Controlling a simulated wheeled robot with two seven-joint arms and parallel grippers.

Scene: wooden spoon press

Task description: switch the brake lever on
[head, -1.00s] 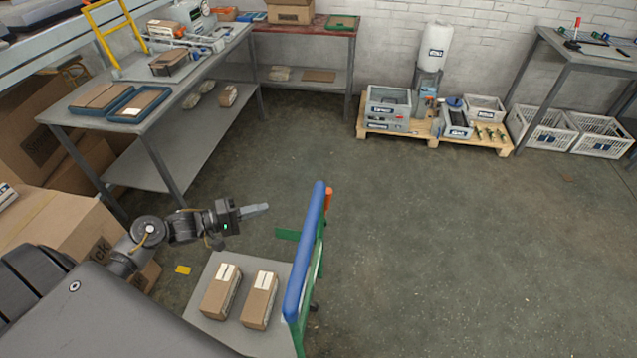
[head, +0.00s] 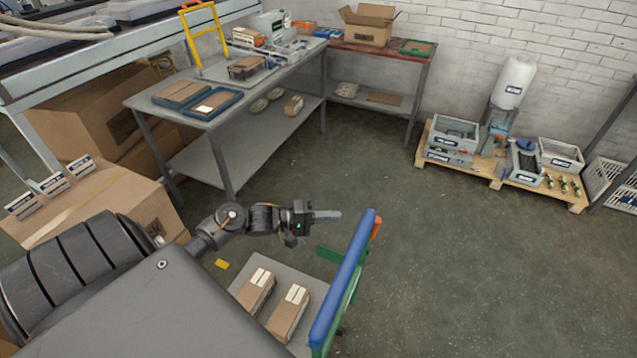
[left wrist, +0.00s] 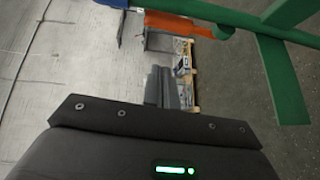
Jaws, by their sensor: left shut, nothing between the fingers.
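The brake lever appears to be the small orange piece (head: 376,227) at the far end of the cart's blue handle bar (head: 343,280). In the left wrist view the orange piece (left wrist: 180,24) lies near the top, between the blue bar end and the green frame (left wrist: 280,65). My left gripper (head: 338,215) is shut and empty, just left of the bar's far end, with a small gap showing in the picture. Its fingers (left wrist: 162,88) point toward the orange piece in the wrist view. Contact is not visible. My right gripper is not in view.
Two brown boxes lie on the cart's grey deck (head: 250,293). A cardboard box (head: 98,205) stands left of my arm. A grey workbench (head: 215,115) is behind, and a wooden pallet (head: 475,165) with equipment is at the back right. The floor right of the cart is clear.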

